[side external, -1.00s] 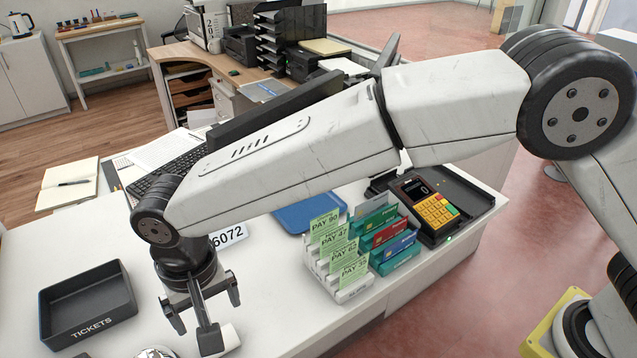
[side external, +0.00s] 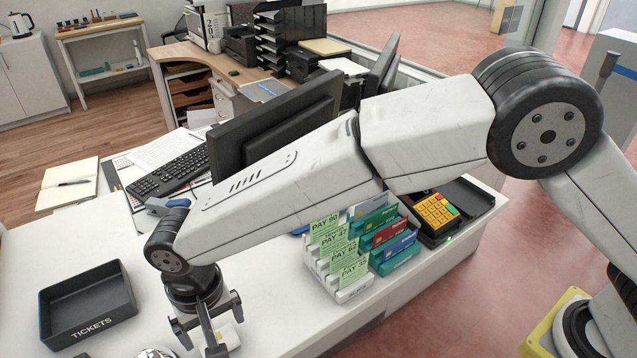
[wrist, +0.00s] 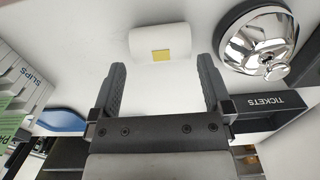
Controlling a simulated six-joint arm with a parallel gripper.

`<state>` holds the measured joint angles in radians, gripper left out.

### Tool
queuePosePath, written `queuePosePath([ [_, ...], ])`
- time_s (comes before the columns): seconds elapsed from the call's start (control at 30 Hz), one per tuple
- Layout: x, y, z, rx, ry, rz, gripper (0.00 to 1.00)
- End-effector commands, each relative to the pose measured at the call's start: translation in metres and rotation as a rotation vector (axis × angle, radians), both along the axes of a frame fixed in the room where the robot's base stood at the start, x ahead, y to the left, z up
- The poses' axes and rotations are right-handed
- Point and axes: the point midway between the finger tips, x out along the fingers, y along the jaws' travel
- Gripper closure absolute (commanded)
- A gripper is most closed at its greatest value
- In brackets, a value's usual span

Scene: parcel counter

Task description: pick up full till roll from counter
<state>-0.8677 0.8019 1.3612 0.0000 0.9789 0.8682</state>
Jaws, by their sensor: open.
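The full till roll, a white cylinder (wrist: 158,40) with a small yellow patch, lies on its side on the white counter (wrist: 75,75). In the wrist view it sits just beyond my fingertips, roughly centred between them. My gripper (wrist: 160,64) is open, with nothing between its fingers. In the side view my gripper (side external: 211,332) points down near the counter's front. The roll (side external: 231,337) shows there only in part, behind the fingers. I cannot tell the exact height of the fingertips above it.
A black tickets tray (side external: 80,321) stands left of my gripper. A shiny metal bell (wrist: 258,40) is close to the roll. A slip rack (side external: 352,292) and a card terminal (side external: 436,212) stand to the right. A monitor (side external: 230,140) is behind my arm.

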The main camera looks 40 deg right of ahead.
Motion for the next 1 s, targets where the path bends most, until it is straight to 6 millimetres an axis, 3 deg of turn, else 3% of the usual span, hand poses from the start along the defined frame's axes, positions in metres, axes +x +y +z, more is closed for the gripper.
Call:
queuePosePath([
  [0.3,0.0,0.001,-0.033,-0.001,0.001,0.0,0.0],
  [0.87,0.0,0.001,-0.036,0.0,0.0,0.0,0.0],
  [1.0,0.0,0.001,-0.036,0.0,0.0,0.0,0.41],
])
